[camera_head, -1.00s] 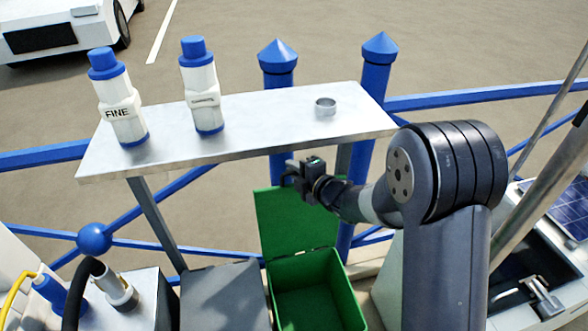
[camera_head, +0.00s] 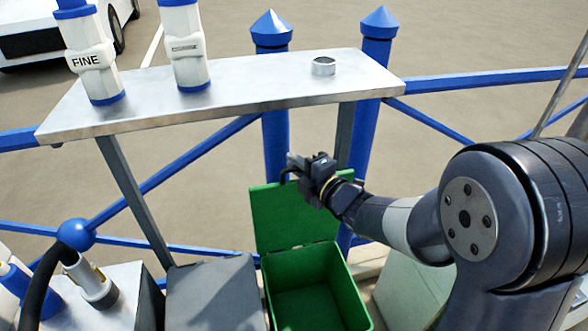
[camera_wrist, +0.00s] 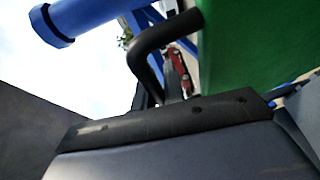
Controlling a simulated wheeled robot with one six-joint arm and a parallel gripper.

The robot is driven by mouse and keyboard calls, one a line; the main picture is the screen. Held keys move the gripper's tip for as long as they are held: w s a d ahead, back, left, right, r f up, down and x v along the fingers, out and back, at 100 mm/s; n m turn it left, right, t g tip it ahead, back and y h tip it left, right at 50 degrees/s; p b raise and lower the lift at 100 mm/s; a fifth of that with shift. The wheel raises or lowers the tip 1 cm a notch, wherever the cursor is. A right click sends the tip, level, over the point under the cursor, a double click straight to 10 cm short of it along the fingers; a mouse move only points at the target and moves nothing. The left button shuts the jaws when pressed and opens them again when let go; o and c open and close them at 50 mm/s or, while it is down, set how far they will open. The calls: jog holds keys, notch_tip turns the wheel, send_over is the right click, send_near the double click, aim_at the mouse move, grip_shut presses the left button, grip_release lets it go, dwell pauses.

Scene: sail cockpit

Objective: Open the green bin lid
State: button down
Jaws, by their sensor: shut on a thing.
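The green bin (camera_head: 310,306) stands low at the centre of the head view, its inside visible and looking empty. Its green lid (camera_head: 285,218) stands raised, hinged at the bin's back edge. My gripper (camera_head: 293,168) is at the lid's top edge, shut on the dark lid handle. In the wrist view the black curved handle (camera_wrist: 148,45) runs close to my gripper, and the green lid (camera_wrist: 262,40) fills the upper right. The exact contact between fingers and handle is hidden in the head view.
A metal shelf (camera_head: 240,88) above the bin carries two white and blue bottles (camera_head: 92,60) and a metal ring (camera_head: 323,66). Blue posts (camera_head: 276,120) and rails stand behind. A grey box (camera_head: 213,295) is left of the bin.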

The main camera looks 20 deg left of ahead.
jog(key=shift+s+d, duration=0.15)
jog(key=shift+s, duration=0.05)
jog(key=c, duration=1.5)
grip_release()
jog(key=v, duration=1)
jog(key=shift+s+d+b, duration=0.2)
jog(key=shift+d+b, duration=0.1)
jog(key=shift+b, duration=0.1)
